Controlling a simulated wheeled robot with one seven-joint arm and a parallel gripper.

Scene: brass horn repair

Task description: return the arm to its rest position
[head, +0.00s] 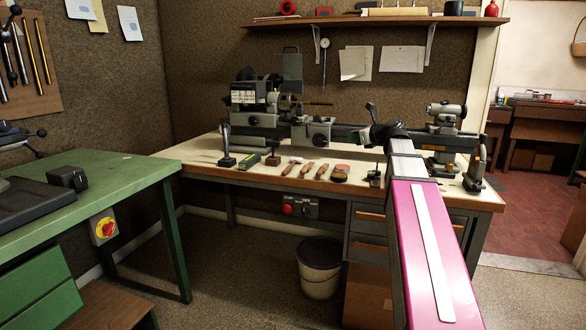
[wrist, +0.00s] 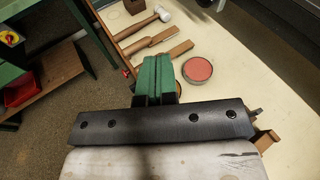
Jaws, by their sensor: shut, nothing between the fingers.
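My gripper (wrist: 155,62) shows in the wrist view with its two green finger pads pressed together and nothing between them. It is over the cream-topped workbench (wrist: 265,105), beside a round tin with a red top (wrist: 197,69). Wooden-handled tools (wrist: 160,38) lie just beyond the fingertips. In the head view my magenta arm reaches from the lower right to over the same workbench (head: 205,151).
A grey lathe (head: 262,115) stands along the back of the workbench. A small mallet (wrist: 145,22) lies near its front edge. A green bench (head: 105,175) is at the left. A bucket (head: 319,268) stands on the floor, which is open between the benches. A shelf (head: 375,21) hangs above.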

